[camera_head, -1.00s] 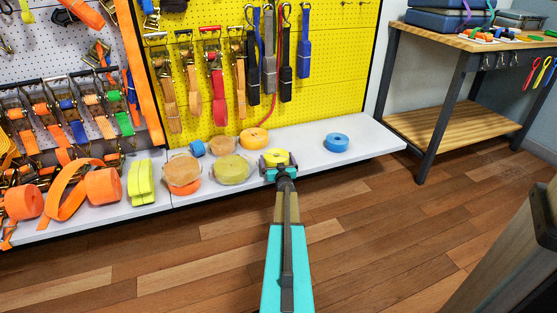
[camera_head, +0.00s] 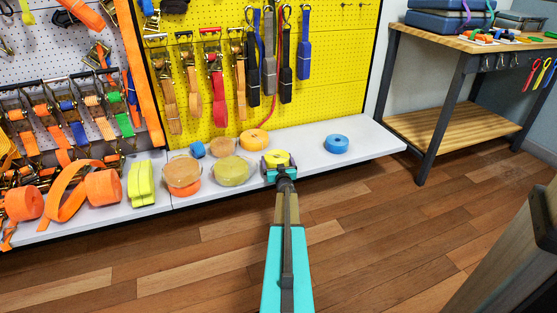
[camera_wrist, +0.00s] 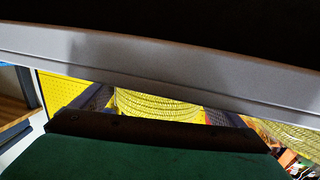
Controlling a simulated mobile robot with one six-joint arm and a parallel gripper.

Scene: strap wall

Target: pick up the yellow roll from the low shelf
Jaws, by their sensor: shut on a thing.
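The yellow roll (camera_head: 277,157) is at the end of my arm, over the low white shelf (camera_head: 305,152). My gripper (camera_head: 278,164) is shut on it, with a dark finger on either side. In the wrist view the ribbed side of the yellow roll (camera_wrist: 158,105) shows between the dark fingers; a grey bar and a green part hide much of it. I cannot tell whether the roll still touches the shelf.
A blue roll (camera_head: 336,144) lies to the right on the shelf. An orange roll (camera_head: 254,139) and an olive-yellow roll (camera_head: 231,170) lie close on the left. Straps hang on the yellow pegboard (camera_head: 335,75) behind. A workbench (camera_head: 440,117) stands at the right.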

